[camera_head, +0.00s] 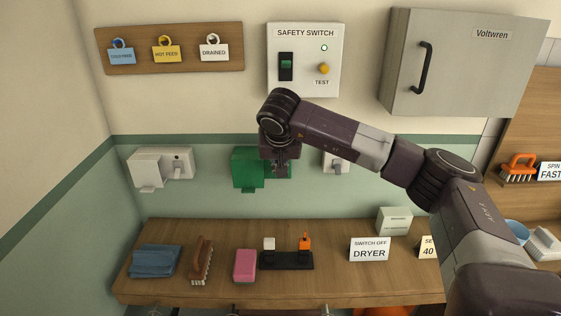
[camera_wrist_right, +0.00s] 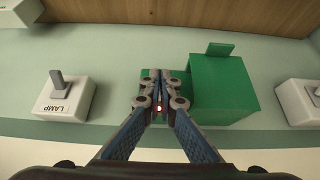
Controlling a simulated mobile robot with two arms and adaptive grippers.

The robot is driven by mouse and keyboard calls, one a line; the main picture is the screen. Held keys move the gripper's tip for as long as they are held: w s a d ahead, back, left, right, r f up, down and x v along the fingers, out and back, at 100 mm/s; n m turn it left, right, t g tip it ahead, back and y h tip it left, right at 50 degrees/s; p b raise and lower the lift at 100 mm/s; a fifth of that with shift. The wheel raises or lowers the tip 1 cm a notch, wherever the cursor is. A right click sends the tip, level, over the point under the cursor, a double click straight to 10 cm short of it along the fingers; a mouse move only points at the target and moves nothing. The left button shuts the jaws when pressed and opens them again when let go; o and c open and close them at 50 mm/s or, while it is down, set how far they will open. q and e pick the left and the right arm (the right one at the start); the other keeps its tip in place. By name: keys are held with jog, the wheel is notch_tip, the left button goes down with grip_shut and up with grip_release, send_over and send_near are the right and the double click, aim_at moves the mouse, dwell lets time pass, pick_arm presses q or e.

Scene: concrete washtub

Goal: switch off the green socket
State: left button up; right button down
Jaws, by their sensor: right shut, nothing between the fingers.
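The green socket (camera_head: 246,168) is mounted on the wall, between two white fittings. In the right wrist view, which is upside down, its box (camera_wrist_right: 222,92) is right of my fingers, and its flatter switch part lies behind them. My right gripper (camera_head: 281,170) is in front of that switch part. In the wrist view the right gripper (camera_wrist_right: 160,84) is shut and empty, its fingertips close together over the green surface. I cannot tell whether they touch it. A small red light (camera_wrist_right: 158,107) glows between the fingers. The switch lever is hidden. My left gripper is not in view.
A white LAMP switch (camera_wrist_right: 62,98) and a white socket (camera_head: 160,166) flank the green one. Above are the safety switch box (camera_head: 305,75) and a grey cabinet (camera_head: 450,65). The shelf (camera_head: 190,287) below holds a brush, sponge and a "SWITCH OFF DRYER" sign (camera_head: 369,249).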

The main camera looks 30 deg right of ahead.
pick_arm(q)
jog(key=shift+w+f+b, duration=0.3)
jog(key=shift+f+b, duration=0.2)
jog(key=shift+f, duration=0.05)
pick_arm(e)
jog(key=shift+s+a+f, duration=0.1)
jog(key=shift+f, duration=0.35)
jog(key=shift+s+a+f, duration=0.1)
jog(key=shift+f, duration=0.35)
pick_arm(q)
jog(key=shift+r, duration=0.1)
pick_arm(e)
jog(key=shift+w+r, duration=0.1)
pick_arm(q)
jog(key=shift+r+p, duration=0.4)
jog(key=shift+p, duration=0.05)
pick_arm(e)
jog(key=shift+w+d+r, duration=0.3)
jog(key=shift+w+d, duration=0.1)
jog(key=shift+w, duration=0.15)
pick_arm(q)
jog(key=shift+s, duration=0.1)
